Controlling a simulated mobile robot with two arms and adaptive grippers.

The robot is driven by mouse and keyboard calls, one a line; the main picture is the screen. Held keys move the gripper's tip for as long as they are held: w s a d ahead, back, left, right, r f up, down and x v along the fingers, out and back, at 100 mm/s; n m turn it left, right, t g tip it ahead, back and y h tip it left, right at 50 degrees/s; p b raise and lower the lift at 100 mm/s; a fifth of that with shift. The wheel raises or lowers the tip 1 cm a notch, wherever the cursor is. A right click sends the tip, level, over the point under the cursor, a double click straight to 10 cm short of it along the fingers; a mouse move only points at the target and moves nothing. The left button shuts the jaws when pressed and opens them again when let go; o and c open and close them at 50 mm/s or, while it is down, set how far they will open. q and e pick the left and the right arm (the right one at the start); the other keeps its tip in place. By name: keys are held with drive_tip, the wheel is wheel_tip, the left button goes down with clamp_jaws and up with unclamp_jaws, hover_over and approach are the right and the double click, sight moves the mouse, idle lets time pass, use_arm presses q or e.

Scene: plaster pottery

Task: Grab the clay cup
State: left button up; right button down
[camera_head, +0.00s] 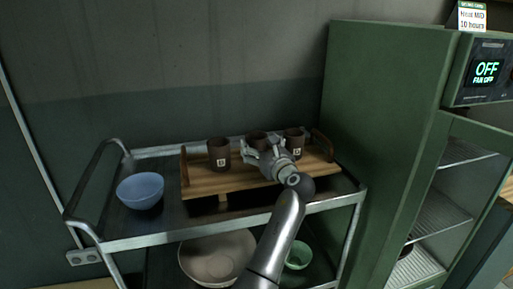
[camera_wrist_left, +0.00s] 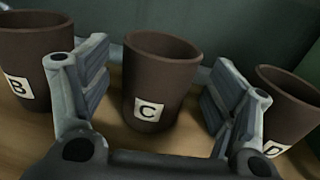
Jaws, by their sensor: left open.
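Three dark brown clay cups stand upright in a row on a wooden tray (camera_head: 207,184). In the left wrist view they are cup B (camera_wrist_left: 28,62) at left, cup C (camera_wrist_left: 157,85) in the middle and cup D (camera_wrist_left: 287,108) at right. In the head view, cup B (camera_head: 219,154) is at left, cup C (camera_head: 257,139) is partly hidden by my gripper, and cup D (camera_head: 294,140) is at right. My left gripper (camera_head: 262,153) is open, with its fingers (camera_wrist_left: 152,95) on either side of cup C. My right gripper is not in view.
The tray is on the top shelf of a metal cart (camera_head: 164,229). A blue bowl (camera_head: 140,191) stands left of it. A large pale bowl (camera_head: 217,258) and a green bowl (camera_head: 298,256) are on the lower shelf. A green cabinet (camera_head: 380,130) stands close at right.

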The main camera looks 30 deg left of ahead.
use_arm(q)
drive_tip(key=shift+x, duration=1.1)
drive_tip(key=shift+w+a, duration=0.1)
drive_tip(key=shift+a, duration=0.15)
drive_tip(key=shift+r, duration=0.1)
drive_tip(key=c, duration=1.2)
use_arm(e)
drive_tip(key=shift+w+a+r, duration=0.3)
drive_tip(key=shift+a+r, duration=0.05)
